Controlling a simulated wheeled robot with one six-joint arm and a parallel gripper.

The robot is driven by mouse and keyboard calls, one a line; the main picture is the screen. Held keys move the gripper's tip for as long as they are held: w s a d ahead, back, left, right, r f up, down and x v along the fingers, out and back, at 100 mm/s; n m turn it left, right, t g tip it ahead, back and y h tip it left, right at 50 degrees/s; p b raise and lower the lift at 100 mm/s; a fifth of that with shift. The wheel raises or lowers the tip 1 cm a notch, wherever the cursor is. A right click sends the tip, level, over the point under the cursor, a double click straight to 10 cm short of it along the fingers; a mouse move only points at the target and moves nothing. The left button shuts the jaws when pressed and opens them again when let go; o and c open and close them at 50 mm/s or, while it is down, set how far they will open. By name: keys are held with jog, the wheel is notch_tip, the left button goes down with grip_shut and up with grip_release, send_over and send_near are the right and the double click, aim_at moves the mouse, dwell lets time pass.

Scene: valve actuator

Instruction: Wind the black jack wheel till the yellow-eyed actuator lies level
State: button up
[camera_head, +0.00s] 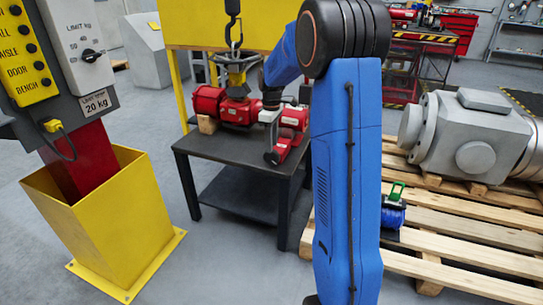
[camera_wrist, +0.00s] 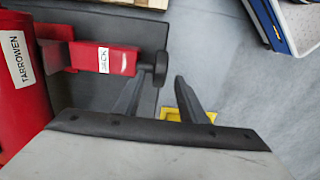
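The red actuator (camera_head: 238,110) rests on a dark table, with a yellow ring-like part (camera_head: 236,57) above it near a hanging hook. In the wrist view, its red body (camera_wrist: 20,75) carries a TARROWEN label. A red arm labelled JACK (camera_wrist: 112,61) ends in the black jack wheel (camera_wrist: 160,68). My gripper (camera_wrist: 163,88) is open, with dark fingers either side of a gap. The wheel lies at the fingertips, closer to the left finger; whether they touch cannot be told.
The dark table (camera_head: 225,150) holds the actuator. A black hook (camera_head: 233,30) hangs above it. A yellow bin-like stand (camera_head: 115,225) with a control panel (camera_head: 30,60) is at left. Wooden pallets (camera_head: 470,235) with a grey machine (camera_head: 470,135) lie at right. The floor between stand and table is clear.

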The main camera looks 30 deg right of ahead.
aim_at(272, 155)
jog(key=shift+f, duration=3.15)
jog(key=shift+c, duration=0.7)
grip_shut()
